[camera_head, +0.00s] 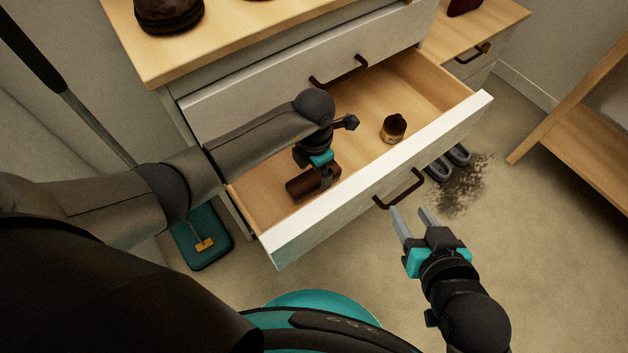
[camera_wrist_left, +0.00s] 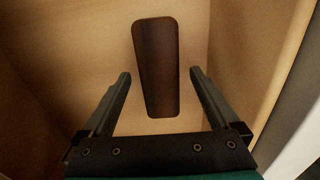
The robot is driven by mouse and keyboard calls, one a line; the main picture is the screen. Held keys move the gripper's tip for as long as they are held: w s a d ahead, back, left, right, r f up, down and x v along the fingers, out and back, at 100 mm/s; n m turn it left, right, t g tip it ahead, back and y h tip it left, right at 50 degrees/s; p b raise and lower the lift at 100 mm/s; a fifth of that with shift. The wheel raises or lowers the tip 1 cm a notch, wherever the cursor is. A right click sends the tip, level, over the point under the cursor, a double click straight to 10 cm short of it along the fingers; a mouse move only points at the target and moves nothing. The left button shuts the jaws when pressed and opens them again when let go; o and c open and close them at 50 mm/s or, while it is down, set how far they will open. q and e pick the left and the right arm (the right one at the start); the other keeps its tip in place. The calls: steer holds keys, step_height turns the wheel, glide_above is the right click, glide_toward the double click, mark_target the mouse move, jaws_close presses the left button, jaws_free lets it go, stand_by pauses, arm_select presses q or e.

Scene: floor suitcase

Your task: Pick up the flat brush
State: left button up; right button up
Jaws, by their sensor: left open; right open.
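The flat brush (camera_head: 303,187) is a dark brown block lying in the open drawer, toward its left end. In the left wrist view the brush (camera_wrist_left: 157,62) is a long, slightly tapering brown shape on the drawer floor. My left gripper (camera_head: 326,178) is over the brush, pointing down and partly covering it. In the left wrist view the fingers of this gripper (camera_wrist_left: 160,82) are apart, one on each side of the brush's near part, with gaps to it. My right gripper (camera_head: 412,216) is open and empty outside the drawer, by its front handle.
A small jar with a dark lid (camera_head: 393,128) stands in the drawer right of the brush. The white drawer front (camera_head: 340,205) and side walls bound the space. Grey shoes (camera_head: 448,162) and a dark dirt patch (camera_head: 466,185) are on the floor. A teal dustpan (camera_head: 203,240) lies at left.

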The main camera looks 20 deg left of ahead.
arm_select(q)
steer(key=shift+f, duration=0.3)
steer(key=shift+c, duration=0.2)
jaws_close()
stand_by(0.6)
